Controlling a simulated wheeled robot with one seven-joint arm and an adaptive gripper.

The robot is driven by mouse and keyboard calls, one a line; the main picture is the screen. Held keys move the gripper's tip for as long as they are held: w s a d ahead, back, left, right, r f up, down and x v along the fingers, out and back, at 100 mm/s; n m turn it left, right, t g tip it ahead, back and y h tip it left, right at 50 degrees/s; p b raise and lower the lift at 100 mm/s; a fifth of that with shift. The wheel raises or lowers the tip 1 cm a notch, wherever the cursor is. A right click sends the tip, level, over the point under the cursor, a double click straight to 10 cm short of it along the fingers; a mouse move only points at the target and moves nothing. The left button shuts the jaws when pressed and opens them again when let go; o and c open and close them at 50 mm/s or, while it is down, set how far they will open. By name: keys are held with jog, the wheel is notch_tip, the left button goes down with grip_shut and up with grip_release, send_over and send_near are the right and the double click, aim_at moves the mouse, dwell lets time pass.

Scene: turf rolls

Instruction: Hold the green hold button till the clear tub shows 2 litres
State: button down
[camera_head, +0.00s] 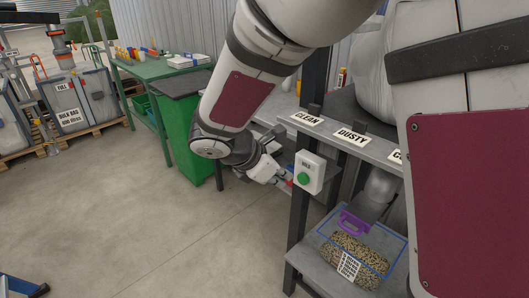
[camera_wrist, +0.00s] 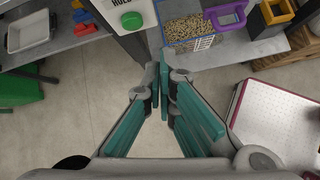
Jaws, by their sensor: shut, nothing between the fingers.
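The green button (camera_head: 303,179) sits on a white box fixed to the front post of the shelf rack. It also shows in the wrist view at the top (camera_wrist: 131,20). The clear tub (camera_head: 378,243), edged in blue, stands on the lower shelf, holding speckled grain. It shows too at the top of the wrist view (camera_wrist: 190,45). Its label and level are too small to read. My gripper (camera_head: 283,180) is left of the button box in the head view. In the wrist view its fingertips (camera_wrist: 164,62) are together and empty, below and right of the button, not touching it.
A purple handle (camera_head: 353,222) is at the tub. A shelf edge with CLEAN and DUSTY labels (camera_head: 330,130) runs above the button box. A green bin (camera_head: 190,135) and green table (camera_head: 150,75) stand behind left.

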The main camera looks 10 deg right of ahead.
aim_at(303, 179)
jog(key=w+a+f+n, duration=0.1)
jog(key=f, duration=0.1)
jog(key=w+a+f+n+t, duration=0.1)
jog(key=w+a+f+n, duration=0.1)
jog(key=w+d+r+b+x, duration=0.1)
jog(key=d+r+x, duration=0.1)
jog(key=x, duration=1)
jog(key=shift+d+f, duration=0.15)
jog(key=shift+f, duration=0.1)
jog(key=shift+w, duration=0.15)
